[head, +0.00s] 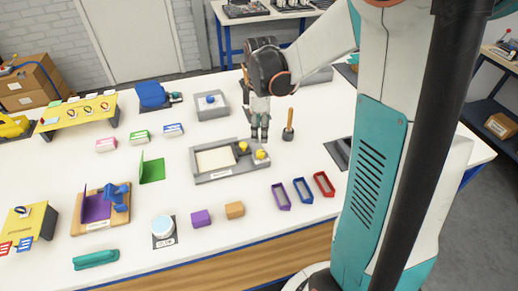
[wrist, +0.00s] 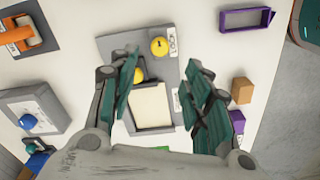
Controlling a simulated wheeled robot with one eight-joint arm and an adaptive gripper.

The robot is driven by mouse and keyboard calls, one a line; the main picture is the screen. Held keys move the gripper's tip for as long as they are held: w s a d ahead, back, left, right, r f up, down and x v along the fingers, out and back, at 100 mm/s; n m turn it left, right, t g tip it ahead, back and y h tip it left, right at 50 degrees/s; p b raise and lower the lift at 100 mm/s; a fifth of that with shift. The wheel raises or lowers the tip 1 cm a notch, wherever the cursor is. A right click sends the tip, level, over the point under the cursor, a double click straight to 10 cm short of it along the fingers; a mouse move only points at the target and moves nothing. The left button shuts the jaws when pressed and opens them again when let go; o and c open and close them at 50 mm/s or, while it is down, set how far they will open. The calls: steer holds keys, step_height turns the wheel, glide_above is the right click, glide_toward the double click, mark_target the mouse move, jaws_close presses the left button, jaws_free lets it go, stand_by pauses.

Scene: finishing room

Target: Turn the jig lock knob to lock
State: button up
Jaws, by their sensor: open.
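A grey jig (head: 231,174) with a cream panel (head: 215,160) lies on the white table, near the middle of the head view. It has a round yellow knob (head: 261,155) at its right end and a second yellow piece (head: 243,147) close by. In the wrist view the yellow knob (wrist: 159,46) sits beside a small white label too blurred to read surely. The second yellow piece (wrist: 138,75) is partly hidden by a finger. My gripper (head: 260,136) is open and empty, pointing down above the jig's far side. In the wrist view its fingers (wrist: 163,88) straddle the jig, apart from the knob.
A wooden-handled tool (head: 289,127) stands upright right of my gripper. A grey box with a blue knob (head: 211,99) is behind the jig. Purple, blue and red trays (head: 303,191) lie to the right. Purple (head: 201,218) and orange blocks (head: 235,210) stand in front.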

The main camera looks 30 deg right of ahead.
mark_target(260, 152)
step_height(260, 152, down, 10)
steer(key=shift+r+b, duration=0.15)
steer(key=shift+b, duration=1)
jaws_close()
